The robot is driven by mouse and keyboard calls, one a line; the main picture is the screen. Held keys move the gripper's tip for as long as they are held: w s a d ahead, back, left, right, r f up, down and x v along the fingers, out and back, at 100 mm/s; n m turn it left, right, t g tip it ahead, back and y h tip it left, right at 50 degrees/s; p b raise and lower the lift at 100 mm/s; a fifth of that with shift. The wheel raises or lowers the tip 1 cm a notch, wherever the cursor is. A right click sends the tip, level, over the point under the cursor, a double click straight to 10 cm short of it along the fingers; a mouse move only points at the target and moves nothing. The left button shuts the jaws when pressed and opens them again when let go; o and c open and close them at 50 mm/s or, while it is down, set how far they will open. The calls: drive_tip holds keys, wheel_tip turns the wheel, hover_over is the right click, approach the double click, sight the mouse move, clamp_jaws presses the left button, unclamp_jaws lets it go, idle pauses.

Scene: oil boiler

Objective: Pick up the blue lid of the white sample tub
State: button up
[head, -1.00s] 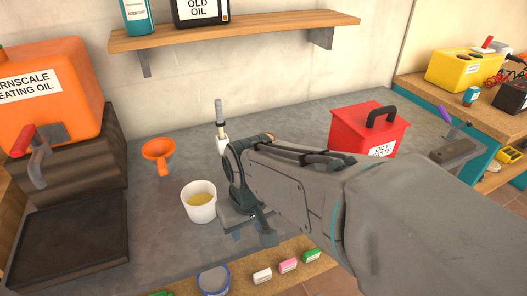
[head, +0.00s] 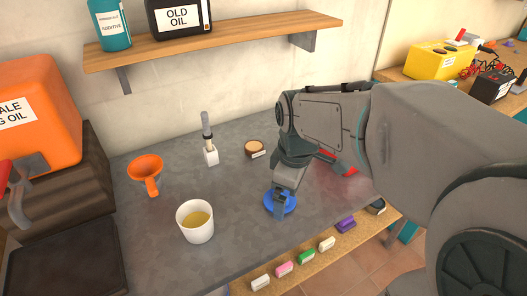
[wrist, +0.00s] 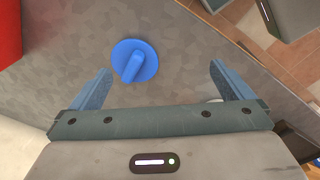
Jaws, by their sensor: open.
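The blue lid (head: 271,207) lies flat on the grey bench, right of the white sample tub (head: 195,228). The tub stands open with yellow liquid inside. In the wrist view, the lid (wrist: 122,50) is a round disc with a raised bar handle. My gripper (head: 281,208) is over the lid in the head view and partly covers it. In the wrist view my gripper (wrist: 160,70) is open and empty, with its fingers wide apart. The lid shows ahead of the fingertips, left of the middle of the gap. Contact is not seen.
An orange funnel (head: 146,172), a white holder with an upright brush-like tool (head: 210,155) and a small round brown-topped item (head: 254,148) stand farther back. A red box (head: 347,168) is mostly hidden behind my arm. Several coloured blocks lie on a ledge along the bench front.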

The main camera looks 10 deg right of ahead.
drive_tip(key=w+r+n+g+p, duration=0.1)
drive_tip(key=w+r+n+p, duration=0.25)
drive_tip(key=w+n, duration=0.55)
drive_tip(key=f, duration=0.2)
drive_tip(key=s+f+n+b, duration=0.1)
drive_tip(key=f, duration=0.2)
drive_tip(key=s+f+n, duration=0.1)
drive_tip(key=f, duration=0.2)
drive_tip(key=shift+s+b, duration=0.15)
drive_tip(key=shift+b, duration=0.2)
drive_tip(key=f, duration=0.5)
drive_tip(key=shift+w+f, duration=0.15)
drive_tip(key=shift+w, duration=0.15)
drive_tip(key=c, duration=0.9)
